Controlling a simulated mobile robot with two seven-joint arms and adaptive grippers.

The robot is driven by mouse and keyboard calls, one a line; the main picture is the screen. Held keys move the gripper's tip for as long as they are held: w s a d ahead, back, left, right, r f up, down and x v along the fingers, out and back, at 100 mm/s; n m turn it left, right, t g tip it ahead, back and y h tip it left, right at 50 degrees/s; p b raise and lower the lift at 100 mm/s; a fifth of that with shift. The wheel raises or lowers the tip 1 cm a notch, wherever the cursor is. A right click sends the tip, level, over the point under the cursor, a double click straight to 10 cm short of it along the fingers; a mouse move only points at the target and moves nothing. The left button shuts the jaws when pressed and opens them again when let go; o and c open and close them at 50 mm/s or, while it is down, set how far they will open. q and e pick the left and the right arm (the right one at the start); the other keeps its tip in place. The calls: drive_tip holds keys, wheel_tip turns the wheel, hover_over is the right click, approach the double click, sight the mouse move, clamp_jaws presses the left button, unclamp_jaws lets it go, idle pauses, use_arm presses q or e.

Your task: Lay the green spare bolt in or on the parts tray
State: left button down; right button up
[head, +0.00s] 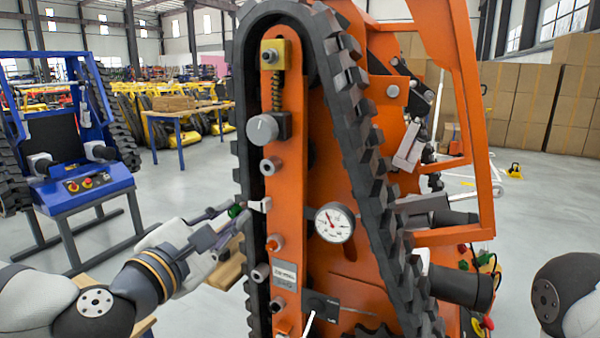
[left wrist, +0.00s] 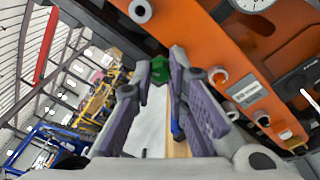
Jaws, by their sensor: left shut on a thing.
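The green spare bolt (head: 235,210) is at the tips of my left gripper (head: 238,222), just left of the orange tracked carrier (head: 285,210). In the left wrist view, the green bolt head (left wrist: 158,69) sits between the two fingertips of the left gripper (left wrist: 162,75), which is shut on it. The fingers hide part of the bolt. I cannot make out the parts tray for certain. A tan wooden surface (head: 227,272) shows partly below and behind the left gripper. My right gripper is not in view.
The carrier's black track (head: 352,120) stands close to the left gripper. Knobs, studs and a dial gauge (head: 334,222) stick out from its face. A blue tracked machine (head: 85,180) stands at the left. Open grey floor lies between them.

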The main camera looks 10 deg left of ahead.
use_arm(q)
drive_tip(key=s+a+f+n+y, duration=0.1)
drive_tip(key=s+f+n+y, duration=0.2)
drive_tip(key=s+f, duration=0.5)
wheel_tip(320, 180, down, 7)
drive_tip(key=shift+s+t+y, duration=0.15)
drive_tip(key=shift+t+y, duration=0.15)
drive_tip(key=shift+y, duration=0.5)
drive_tip(key=shift+f, duration=0.1)
